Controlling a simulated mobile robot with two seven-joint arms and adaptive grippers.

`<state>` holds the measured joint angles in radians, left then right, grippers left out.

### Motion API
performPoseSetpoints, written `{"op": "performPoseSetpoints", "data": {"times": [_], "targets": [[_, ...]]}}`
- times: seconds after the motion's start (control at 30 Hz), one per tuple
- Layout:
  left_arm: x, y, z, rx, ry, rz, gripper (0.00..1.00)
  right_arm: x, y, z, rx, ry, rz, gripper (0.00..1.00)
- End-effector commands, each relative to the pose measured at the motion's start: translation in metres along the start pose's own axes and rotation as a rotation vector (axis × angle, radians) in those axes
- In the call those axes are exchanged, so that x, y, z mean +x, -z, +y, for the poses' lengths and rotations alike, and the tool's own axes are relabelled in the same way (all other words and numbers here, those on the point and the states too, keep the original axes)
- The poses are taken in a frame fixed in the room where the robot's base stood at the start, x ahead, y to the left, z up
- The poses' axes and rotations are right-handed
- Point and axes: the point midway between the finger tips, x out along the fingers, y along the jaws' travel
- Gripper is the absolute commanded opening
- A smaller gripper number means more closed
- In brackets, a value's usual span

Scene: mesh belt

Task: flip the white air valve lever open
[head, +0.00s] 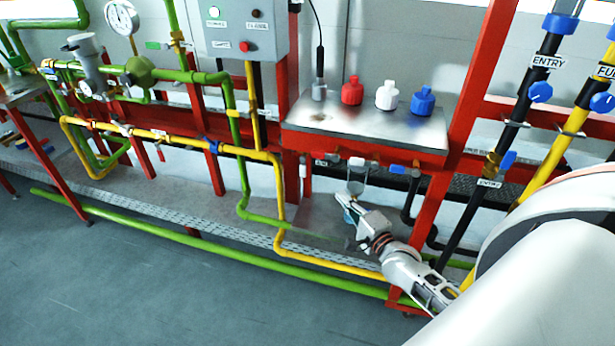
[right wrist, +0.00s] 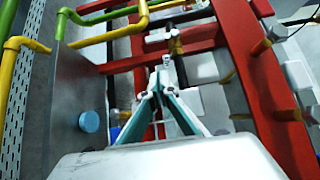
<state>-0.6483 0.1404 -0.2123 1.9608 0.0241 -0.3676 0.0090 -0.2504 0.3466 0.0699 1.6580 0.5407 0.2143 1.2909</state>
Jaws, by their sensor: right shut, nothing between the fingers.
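The white lever (head: 357,162) shows in the head view under the front edge of the red-framed metal shelf, between a red lever and a blue lever. My right gripper (head: 346,203) is just below it, its fingers pointing up toward the shelf. In the right wrist view the teal-lined fingers (right wrist: 161,75) come together at the tips and hold nothing. White parts lie right at the fingertips there, but I cannot tell whether they touch or which is the lever. The lever's exact angle is too small to read. My left gripper is not in view.
Red (head: 333,159) and blue (head: 397,169) levers flank the white one closely. Red, white and blue bottles stand on the shelf (head: 315,117). Black pipes (head: 462,225) and a red post (head: 462,110) stand to the right. Yellow and green pipes run at left. The floor (head: 130,280) in front is clear.

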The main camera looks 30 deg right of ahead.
Motion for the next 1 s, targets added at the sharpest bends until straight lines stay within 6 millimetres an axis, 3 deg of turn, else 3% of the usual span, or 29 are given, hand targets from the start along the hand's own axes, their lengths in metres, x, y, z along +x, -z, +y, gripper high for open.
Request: {"op": "performPoseSetpoints", "data": {"times": [0.17,0.33,0.83,1.0], "targets": [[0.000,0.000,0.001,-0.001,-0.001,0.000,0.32,0.001,0.000,0.000,-0.002,0.000,0.000,0.00],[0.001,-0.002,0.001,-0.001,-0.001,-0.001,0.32,0.014,0.000,0.000,-0.003,0.001,0.000,0.00],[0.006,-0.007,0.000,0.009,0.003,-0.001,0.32,0.103,-0.001,0.002,-0.004,-0.001,0.000,0.00],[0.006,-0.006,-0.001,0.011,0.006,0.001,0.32,0.118,-0.019,0.001,-0.001,-0.001,-0.001,0.00]]}}
